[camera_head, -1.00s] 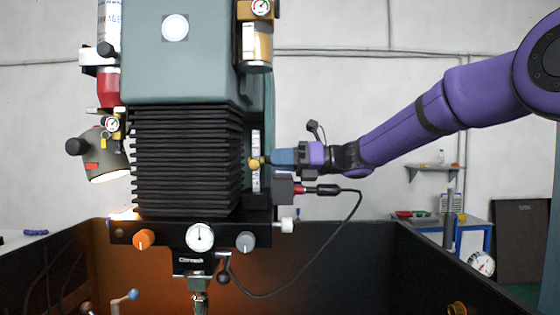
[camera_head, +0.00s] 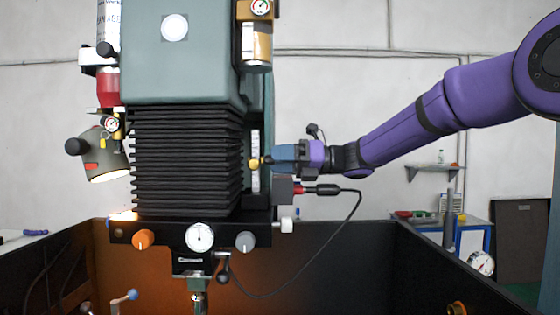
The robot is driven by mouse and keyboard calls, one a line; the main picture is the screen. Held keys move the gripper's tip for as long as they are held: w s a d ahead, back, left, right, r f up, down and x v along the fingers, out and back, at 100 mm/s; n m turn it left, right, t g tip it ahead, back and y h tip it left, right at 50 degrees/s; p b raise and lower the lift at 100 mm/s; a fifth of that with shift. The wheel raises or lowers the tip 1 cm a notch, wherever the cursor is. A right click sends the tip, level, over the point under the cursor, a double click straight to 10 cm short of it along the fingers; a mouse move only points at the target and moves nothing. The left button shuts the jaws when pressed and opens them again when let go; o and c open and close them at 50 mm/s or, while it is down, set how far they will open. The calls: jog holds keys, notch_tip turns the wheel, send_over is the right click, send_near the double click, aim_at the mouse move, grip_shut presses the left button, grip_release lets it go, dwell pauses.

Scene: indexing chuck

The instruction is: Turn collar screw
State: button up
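My gripper (camera_head: 272,160), with blue fingers at the end of my purple arm, reaches in from the right. Its tips are at a small yellow knob (camera_head: 254,163) beside a pale vertical scale strip (camera_head: 255,185) on the right side of the green machine head. The tips look close to or touching the knob; whether they grip it is not clear. I cannot tell for sure which part is the collar screw. Below the head, a metal spindle part (camera_head: 197,283) hangs, cut off by the lower picture edge. A black ball-ended lever (camera_head: 222,276) is beside it.
Black bellows (camera_head: 187,160) cover the head's front. A dial gauge (camera_head: 200,237) sits between an orange knob (camera_head: 143,239) and a grey knob (camera_head: 245,242). A black cable (camera_head: 345,235) loops below my gripper. Dark enclosure walls (camera_head: 370,250) surround the lower area.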

jog(key=d, duration=1)
jog(key=shift+d, duration=0.4)
jog(key=shift+f, duration=0.1)
jog(key=s+d+f+n+t+h, duration=0.1)
jog(key=s+f+n+h, duration=0.3)
jog(key=s, duration=0.4)
jog(key=s+d+f+n+h, duration=0.1)
jog(key=s+f+n+h, duration=0.3)
jog(key=s, duration=0.4)
jog(key=s+d+f+n+t+h, duration=0.2)
jog(key=s+d+f+n+h, duration=0.2)
jog(key=s+d+n, duration=0.3)
jog(key=s+d+f+n+t+h, duration=0.2)
jog(key=s+d+f+n+h, duration=0.2)
jog(key=s, duration=0.7)
jog(key=d+n+h, duration=0.2)
jog(key=d+n, duration=0.2)
jog(key=n, duration=0.1)
jog(key=shift+s, duration=0.25)
